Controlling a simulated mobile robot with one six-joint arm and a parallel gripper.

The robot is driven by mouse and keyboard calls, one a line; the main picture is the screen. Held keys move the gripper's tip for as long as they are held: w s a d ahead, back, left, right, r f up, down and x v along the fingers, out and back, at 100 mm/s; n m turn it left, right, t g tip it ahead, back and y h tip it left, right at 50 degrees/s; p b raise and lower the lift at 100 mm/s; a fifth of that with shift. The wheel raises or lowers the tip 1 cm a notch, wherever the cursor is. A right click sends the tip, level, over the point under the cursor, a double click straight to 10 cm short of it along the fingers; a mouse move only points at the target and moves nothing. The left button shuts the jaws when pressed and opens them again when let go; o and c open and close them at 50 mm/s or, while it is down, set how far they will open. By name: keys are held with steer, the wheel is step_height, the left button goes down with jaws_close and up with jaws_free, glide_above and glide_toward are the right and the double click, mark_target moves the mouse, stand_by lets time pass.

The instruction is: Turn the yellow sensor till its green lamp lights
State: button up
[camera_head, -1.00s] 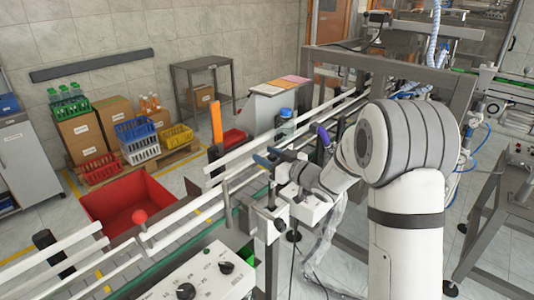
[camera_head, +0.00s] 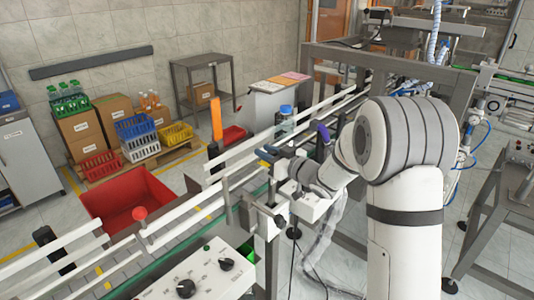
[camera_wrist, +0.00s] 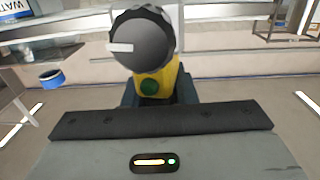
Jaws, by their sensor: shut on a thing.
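The yellow sensor (camera_wrist: 170,76) is in the middle of the wrist view, with a black ribbed round knob (camera_wrist: 143,42) bearing a white mark on its upper end. A round green lamp (camera_wrist: 151,87) on its yellow face looks dark green; I cannot tell surely whether it is lit. My gripper (camera_wrist: 159,96) is shut on the sensor, with dark fingers on both sides of its lower part.
A clear bottle with a blue cap (camera_head: 286,110) stands on the conveyor just behind my gripper. White guide rails (camera_head: 180,215) run along the conveyor. A control box with black knobs (camera_head: 195,275) is in front, and a red bin (camera_head: 115,200) stands at the left.

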steer(key=shift+f+m+t+h+b, duration=0.25)
steer(key=shift+m+t+h+b, duration=0.3)
steer(key=shift+b, duration=0.6)
steer(key=shift+w+d+r+m+t+h+b, duration=0.1)
steer(key=shift+m+t+h+b, duration=0.3)
steer(key=shift+b, duration=0.35)
steer(key=shift+r+t+h, duration=0.15)
steer(key=shift+t+h, duration=0.1)
steer(key=o, duration=1)
steer(key=shift+d, duration=0.1)
